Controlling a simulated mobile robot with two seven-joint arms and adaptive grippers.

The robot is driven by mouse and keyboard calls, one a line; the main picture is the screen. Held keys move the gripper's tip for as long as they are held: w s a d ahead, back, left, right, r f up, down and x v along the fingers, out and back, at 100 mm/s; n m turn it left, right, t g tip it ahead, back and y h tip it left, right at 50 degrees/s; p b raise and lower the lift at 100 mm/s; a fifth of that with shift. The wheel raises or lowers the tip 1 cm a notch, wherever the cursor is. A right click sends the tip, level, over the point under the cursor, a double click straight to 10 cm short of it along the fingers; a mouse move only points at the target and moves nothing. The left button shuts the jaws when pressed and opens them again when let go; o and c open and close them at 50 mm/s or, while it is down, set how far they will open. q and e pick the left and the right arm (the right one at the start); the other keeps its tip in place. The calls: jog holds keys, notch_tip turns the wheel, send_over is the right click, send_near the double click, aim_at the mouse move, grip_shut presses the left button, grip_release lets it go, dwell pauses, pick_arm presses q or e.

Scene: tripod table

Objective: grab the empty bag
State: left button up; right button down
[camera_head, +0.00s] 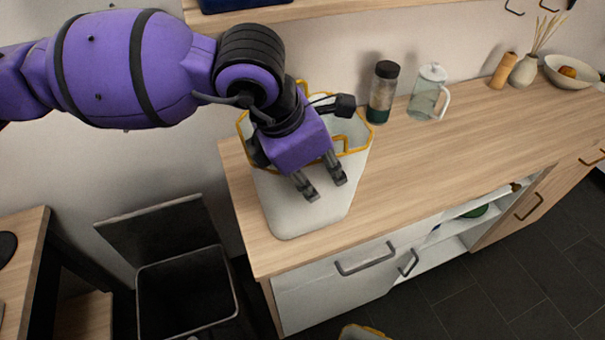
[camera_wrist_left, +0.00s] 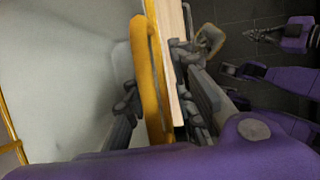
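A white bag (camera_head: 300,205) with a yellow rim stands upright on the wooden counter. My left gripper (camera_head: 323,185) is at the bag's front rim, fingers pointing down. In the left wrist view, the yellow rim (camera_wrist_left: 148,75) runs between the two fingers of my left gripper (camera_wrist_left: 165,105). One finger is on the bag's pale inner side, the other on the counter side, with a gap between them. The visible inside of the bag looks empty. My gripper hides part of the rim in the head view.
A dark-lidded jar (camera_head: 383,92) and a glass pitcher (camera_head: 428,94) stand right of the bag. An open bin (camera_head: 187,290) is on the floor at left. Another yellow-edged item (camera_head: 362,332) shows at the bottom edge. The counter's right front is clear.

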pick_arm(q)
grip_shut()
jog(key=shift+r, duration=0.1)
pick_arm(e)
jog(key=shift+s, duration=0.1)
